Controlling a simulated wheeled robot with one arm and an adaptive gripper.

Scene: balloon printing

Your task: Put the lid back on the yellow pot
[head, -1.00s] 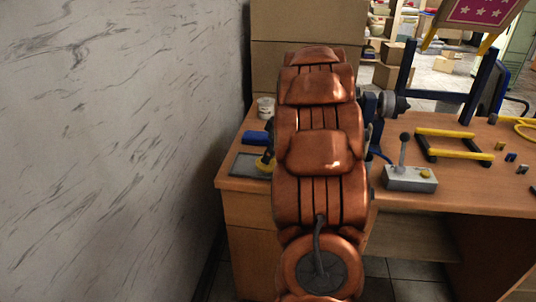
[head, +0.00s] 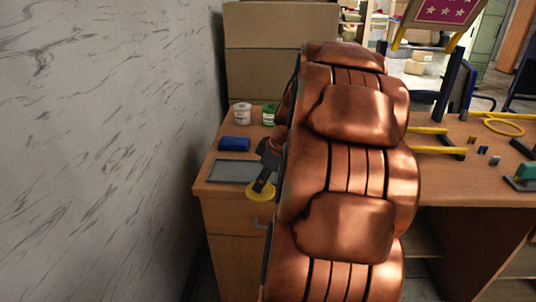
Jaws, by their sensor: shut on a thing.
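My gripper (head: 264,182) points down at the left front of the wooden desk, partly hidden by my own copper arm. It is shut on a yellow round lid (head: 261,194), which is near the desk's front edge by the grey tray. I cannot tell whether the lid touches the desk. The yellow pot is not visible; my arm covers much of the desk's middle.
A white pot (head: 242,114) and a green pot (head: 268,115) stand at the back left. A marbled wall (head: 100,150) is close on the left. Frames and small blocks occupy the desk's right.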

